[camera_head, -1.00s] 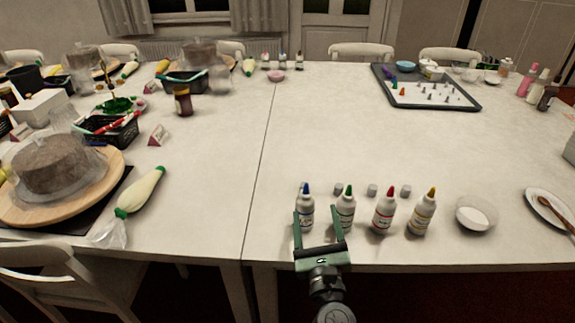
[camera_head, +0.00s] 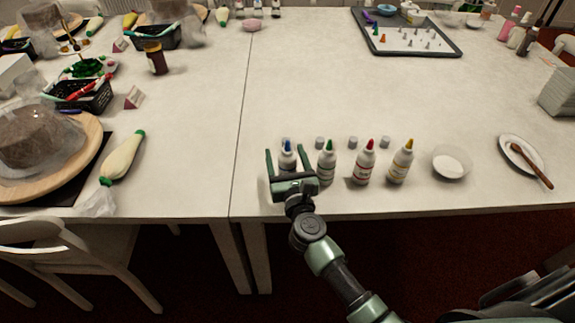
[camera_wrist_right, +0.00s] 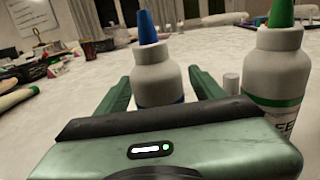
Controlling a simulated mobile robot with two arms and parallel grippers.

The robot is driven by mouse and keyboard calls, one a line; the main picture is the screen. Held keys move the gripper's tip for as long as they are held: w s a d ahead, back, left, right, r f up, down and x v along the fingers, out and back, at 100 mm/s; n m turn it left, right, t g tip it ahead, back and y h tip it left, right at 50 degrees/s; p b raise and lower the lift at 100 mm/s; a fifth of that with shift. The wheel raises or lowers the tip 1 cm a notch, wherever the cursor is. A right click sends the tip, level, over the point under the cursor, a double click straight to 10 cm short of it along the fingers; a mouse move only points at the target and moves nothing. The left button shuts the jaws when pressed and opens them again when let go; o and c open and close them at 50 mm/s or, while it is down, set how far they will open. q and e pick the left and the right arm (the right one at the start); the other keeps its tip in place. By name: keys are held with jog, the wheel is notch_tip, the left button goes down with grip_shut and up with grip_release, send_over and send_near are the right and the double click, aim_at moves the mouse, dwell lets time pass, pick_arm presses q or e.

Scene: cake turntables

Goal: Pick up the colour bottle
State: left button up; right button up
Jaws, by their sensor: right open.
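Four colour bottles stand upright in a row near the table's front edge: a blue-tipped bottle (camera_head: 287,160), a green-tipped bottle (camera_head: 327,164), a red-tipped bottle (camera_head: 363,166) and a yellow-tipped bottle (camera_head: 401,164). My right gripper (camera_head: 286,150) is open, with one finger on each side of the blue-tipped bottle. The right wrist view shows this bottle (camera_wrist_right: 159,78) between the fingers, its lower part hidden by the gripper body. The green-tipped bottle (camera_wrist_right: 274,75) stands just outside the right finger there. My left gripper is not in view.
Several small grey caps (camera_head: 352,142) lie behind the bottles. A bowl of white powder (camera_head: 452,163) and a plate with a wooden spoon (camera_head: 519,151) are to the right. A piping bag (camera_head: 123,160) lies to the left. The table's middle is clear.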

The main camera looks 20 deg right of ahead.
jog(key=shift+w, duration=0.1)
jog(key=shift+c, duration=0.3)
jog(key=c, duration=0.9)
jog(key=shift+r, duration=0.1)
jog(key=shift+r+p, duration=0.5)
jog(key=shift+r, duration=0.1)
notch_tip(320, 180, up, 10)
jog(key=p, duration=0.6)
jog(key=shift+r, duration=0.25)
jog(key=shift+o, duration=0.3)
notch_tip(320, 180, up, 8)
jog(key=p, duration=0.2)
jog(key=shift+d+r, duration=0.1)
